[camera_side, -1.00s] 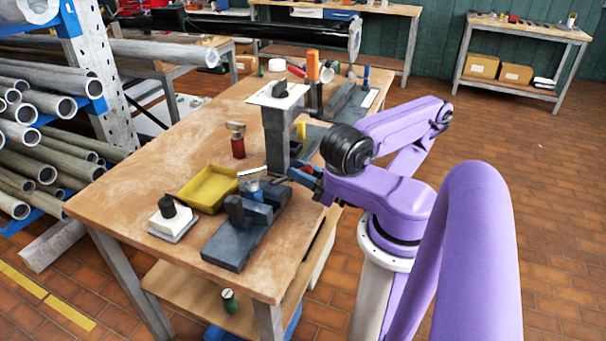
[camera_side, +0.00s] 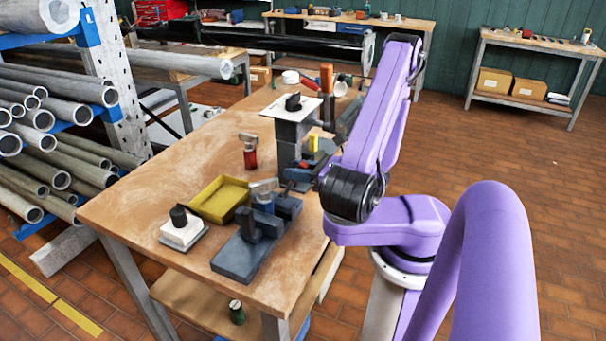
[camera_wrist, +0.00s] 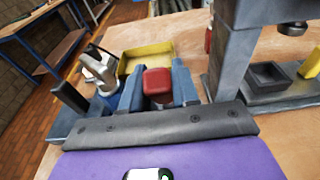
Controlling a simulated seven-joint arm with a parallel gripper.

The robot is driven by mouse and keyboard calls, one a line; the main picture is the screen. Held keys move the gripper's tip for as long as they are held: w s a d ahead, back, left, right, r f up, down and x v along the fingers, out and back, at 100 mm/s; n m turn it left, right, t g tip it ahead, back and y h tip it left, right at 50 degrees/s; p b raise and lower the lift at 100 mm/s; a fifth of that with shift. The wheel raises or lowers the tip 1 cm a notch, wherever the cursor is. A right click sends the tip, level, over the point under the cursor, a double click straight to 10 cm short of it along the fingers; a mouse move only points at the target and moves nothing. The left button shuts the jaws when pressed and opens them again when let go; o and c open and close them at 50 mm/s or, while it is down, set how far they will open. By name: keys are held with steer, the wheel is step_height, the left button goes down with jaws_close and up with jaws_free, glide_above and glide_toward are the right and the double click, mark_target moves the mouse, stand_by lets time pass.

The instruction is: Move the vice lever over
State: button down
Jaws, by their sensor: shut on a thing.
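The vice (camera_side: 245,250) is a dark blue-grey block on the near part of the wooden bench, with a silver piece and a blue part at its jaws. In the wrist view, the vice (camera_wrist: 68,122) is at the left, with an upright black bar. My gripper (camera_side: 300,174) is just right of and behind the vice. In the wrist view, my gripper (camera_wrist: 157,88) has its two blue-grey fingers closed on either side of a red block (camera_wrist: 157,80), which looks like the lever's grip. The rest of the lever is hidden, so its connection to the vice cannot be told.
A yellow tray (camera_side: 219,199) lies behind the vice. A white block with a black knob (camera_side: 183,230) stands to its left. A red-based tool (camera_side: 250,155) stands farther back. A grey press-like stand (camera_side: 289,145) rises close behind my gripper. The bench's front left is bare.

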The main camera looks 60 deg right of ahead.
steer(key=w+g, duration=0.1)
steer(key=w+r+g, duration=0.1)
steer(key=shift+w+g, duration=1.65)
steer(key=shift+g, duration=0.15)
steer(key=c, duration=0.9)
jaws_free()
steer(key=shift+r, duration=0.1)
steer(key=shift+v, duration=8.6)
steer(key=shift+w, duration=0.1)
